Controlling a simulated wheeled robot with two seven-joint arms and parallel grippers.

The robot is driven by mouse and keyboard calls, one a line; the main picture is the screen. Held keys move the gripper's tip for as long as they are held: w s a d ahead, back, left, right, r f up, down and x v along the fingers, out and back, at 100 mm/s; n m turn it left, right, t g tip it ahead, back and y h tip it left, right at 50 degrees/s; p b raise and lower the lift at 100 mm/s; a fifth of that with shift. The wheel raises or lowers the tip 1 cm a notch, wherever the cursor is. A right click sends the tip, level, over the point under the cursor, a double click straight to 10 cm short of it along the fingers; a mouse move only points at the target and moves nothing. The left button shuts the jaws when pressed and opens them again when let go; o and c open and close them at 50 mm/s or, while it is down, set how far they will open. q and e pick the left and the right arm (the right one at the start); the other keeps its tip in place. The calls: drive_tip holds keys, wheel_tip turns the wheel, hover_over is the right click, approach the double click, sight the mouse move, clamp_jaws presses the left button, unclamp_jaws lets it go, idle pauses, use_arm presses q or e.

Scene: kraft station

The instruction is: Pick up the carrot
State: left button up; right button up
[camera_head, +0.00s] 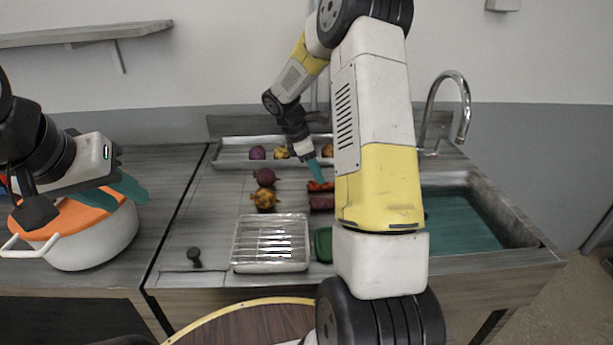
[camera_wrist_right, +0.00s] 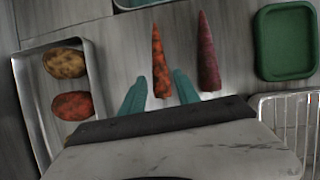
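An orange carrot (camera_head: 320,186) lies on the counter, partly hidden by my right arm in the head view. In the right wrist view the orange carrot (camera_wrist_right: 158,50) points away, with its near end between my fingers. My right gripper (camera_wrist_right: 161,75) is open, with a teal finger on each side of the carrot and visible gaps; it also shows in the head view (camera_head: 318,172). A purple carrot (camera_wrist_right: 207,50) lies just right of it, outside the fingers. My left gripper (camera_head: 137,198) is open and empty above the pot at the left.
A wire-rack tray (camera_head: 237,255) stands at the front, with a green tray (camera_wrist_right: 288,73) near it. A back tray (camera_head: 222,162) holds round vegetables. The white pot (camera_head: 95,243) has an orange lid. A sink (camera_head: 490,200) and faucet (camera_head: 463,90) are right.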

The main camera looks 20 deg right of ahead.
sight(331, 185)
drive_tip(key=x, duration=0.4)
drive_tip(key=shift+f, duration=0.2)
drive_tip(key=shift+a, duration=0.1)
clamp_jaws()
drive_tip(key=shift+r, duration=0.1)
